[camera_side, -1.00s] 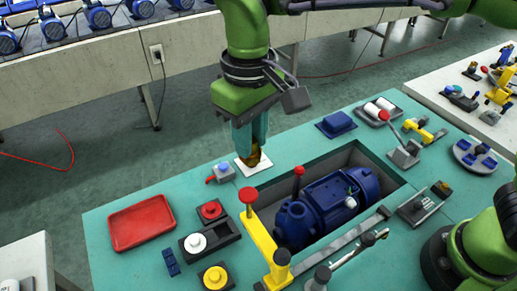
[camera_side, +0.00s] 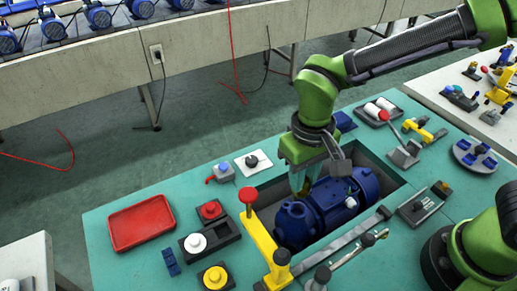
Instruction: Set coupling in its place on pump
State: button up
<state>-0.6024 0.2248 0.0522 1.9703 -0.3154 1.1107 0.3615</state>
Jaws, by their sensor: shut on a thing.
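The blue pump (camera_side: 322,206) lies in the rectangular recess of the teal table. My gripper (camera_side: 302,188) points down over the far left part of the pump. The white square plate (camera_side: 254,161) left of my gripper bears a dark round piece and no brass piece.
A yellow clamp with a red knob (camera_side: 249,196) stands at the recess's front left. A long grey lever (camera_side: 347,240) runs along its near edge. A red tray (camera_side: 142,222) and red, white and yellow button blocks are at left.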

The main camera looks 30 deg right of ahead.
jog(key=shift+f, duration=2.7)
jog(key=shift+f, duration=0.25)
dwell(0.4)
jog(key=o, duration=1)
jog(key=shift+r, duration=0.1)
jog(key=shift+r, duration=2.95)
